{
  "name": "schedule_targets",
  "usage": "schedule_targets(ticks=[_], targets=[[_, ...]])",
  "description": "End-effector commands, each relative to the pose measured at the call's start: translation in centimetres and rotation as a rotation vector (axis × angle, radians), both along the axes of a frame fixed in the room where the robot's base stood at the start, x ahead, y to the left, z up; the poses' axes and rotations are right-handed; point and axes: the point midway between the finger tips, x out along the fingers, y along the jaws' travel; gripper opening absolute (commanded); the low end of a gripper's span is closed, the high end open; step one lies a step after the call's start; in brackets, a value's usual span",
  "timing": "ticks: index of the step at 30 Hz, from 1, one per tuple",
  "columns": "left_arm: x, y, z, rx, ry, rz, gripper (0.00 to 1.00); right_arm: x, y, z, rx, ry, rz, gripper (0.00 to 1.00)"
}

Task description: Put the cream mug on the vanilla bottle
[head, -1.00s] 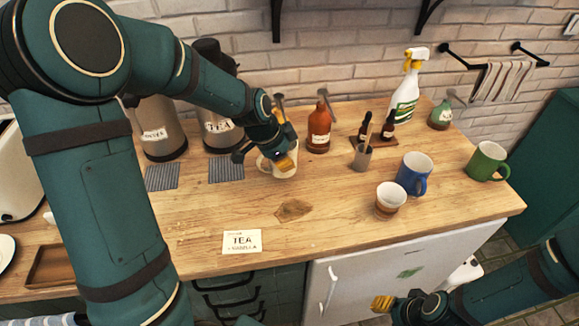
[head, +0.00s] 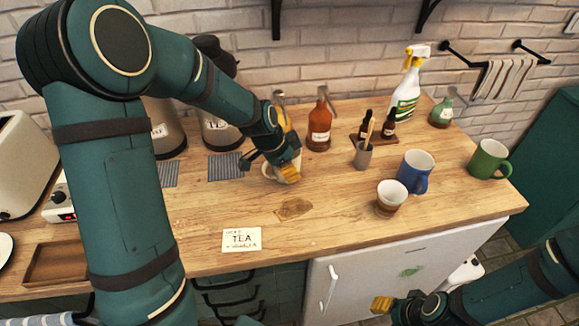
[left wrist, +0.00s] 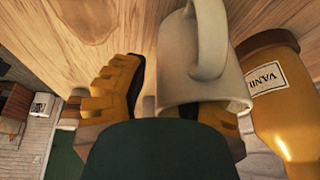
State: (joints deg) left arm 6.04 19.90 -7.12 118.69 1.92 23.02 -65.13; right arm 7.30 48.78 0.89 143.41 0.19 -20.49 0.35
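The cream mug (head: 268,173) stands on the wooden counter, mostly hidden behind my left gripper (head: 287,160) in the head view. In the left wrist view the mug (left wrist: 200,75) and its handle are close to the camera. One yellow finger is left of the mug with a gap; the other is partly hidden by the mug. The left gripper (left wrist: 165,95) looks open. The amber vanilla bottle (head: 319,130) stands just right of the mug; its label partly shows in the left wrist view (left wrist: 275,95). My right gripper (head: 395,304) hangs low before the white cabinet, its opening unclear.
A tea card (head: 241,239) lies in front. The front middle counter is mostly clear.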

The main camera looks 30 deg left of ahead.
Motion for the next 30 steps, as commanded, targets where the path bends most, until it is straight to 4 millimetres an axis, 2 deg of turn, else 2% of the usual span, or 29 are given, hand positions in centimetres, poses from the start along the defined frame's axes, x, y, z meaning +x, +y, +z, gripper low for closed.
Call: schedule_targets(ticks=[9,13,17,24,30], targets=[[0.0,0.0,0.1,0.0,0.0,0.0,0.34,0.0,0.0,0.1,0.0,-0.001,0.0,0.47],[0.0,0.1,0.7,0.0,-0.002,0.001,0.34,0.1,0.0,0.5,0.0,-0.003,-0.002,0.47],[-0.6,0.6,2.7,0.001,-0.005,0.003,0.34,0.2,0.0,0.8,-0.001,-0.005,-0.004,0.47],[-2.2,1.8,7.4,0.0,-0.005,0.001,0.34,0.5,-0.1,1.5,-0.002,-0.011,-0.008,0.47],[-3.2,2.5,10.2,0.0,-0.002,0.001,0.34,0.6,-0.1,1.9,-0.003,-0.014,-0.011,0.47]])
